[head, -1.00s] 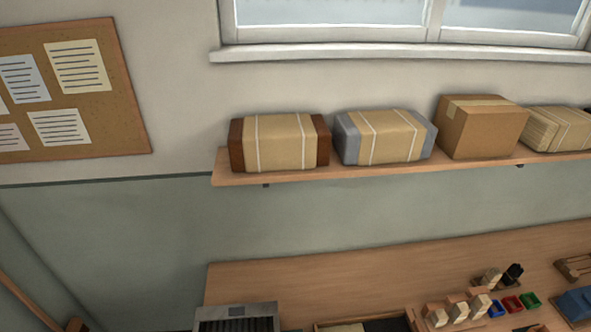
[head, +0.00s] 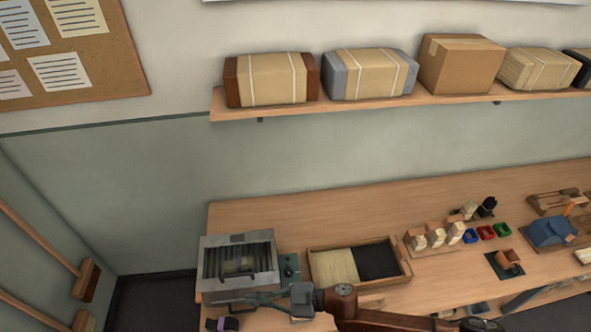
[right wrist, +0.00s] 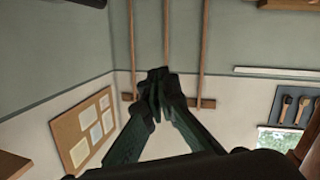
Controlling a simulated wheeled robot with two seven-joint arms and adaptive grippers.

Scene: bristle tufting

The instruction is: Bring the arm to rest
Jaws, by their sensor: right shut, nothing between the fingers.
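My right arm comes in along the bottom edge of the head view, with brown links. Its grey-green right gripper (head: 252,299) points left, in front of the grey metal box with a slatted top (head: 225,290) at the left end of the bench. In the right wrist view the dark fingers of the right gripper (right wrist: 157,78) meet at their tips, with nothing between them. I cannot tell whether the gripper touches the box. My left gripper is not in view.
The wooden bench (head: 300,220) also holds a tray with a light and a dark half (head: 408,275), wooden blocks, small coloured bins (head: 486,232) and a blue device (head: 550,232). A shelf (head: 290,110) with parcels hangs above. Long-handled brooms (head: 88,280) lean at left.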

